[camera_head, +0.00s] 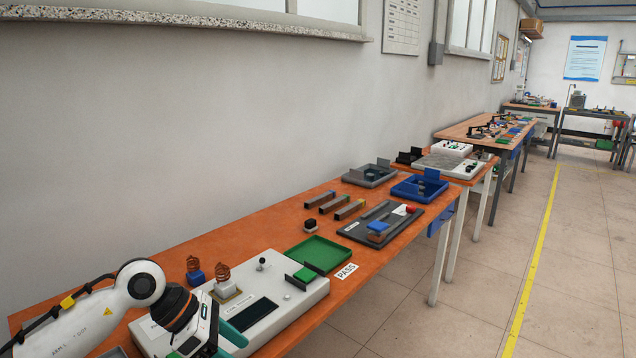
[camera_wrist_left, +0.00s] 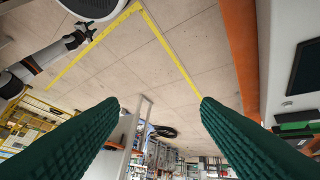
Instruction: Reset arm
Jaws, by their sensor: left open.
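My left arm comes in from the lower left in the head view. My left gripper (camera_head: 228,340) is above the near front edge of the white induction heater unit (camera_head: 290,313), partly cut off by the picture's bottom edge. In the left wrist view the left gripper (camera_wrist_left: 160,102) has its two green ribbed fingers wide apart, with nothing between them but floor and background. A copper coil on a blue base (camera_head: 194,270) and another coil (camera_head: 223,279) stand by the unit. My right gripper is not in view.
A green tray (camera_head: 318,252), a PASS label (camera_head: 346,271), several metal bars, a dark fixture board (camera_head: 352,229) and a blue bin (camera_head: 420,188) lie farther along the orange bench (camera_head: 256,236). The wall runs along its back. The floor aisle on the right is clear.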

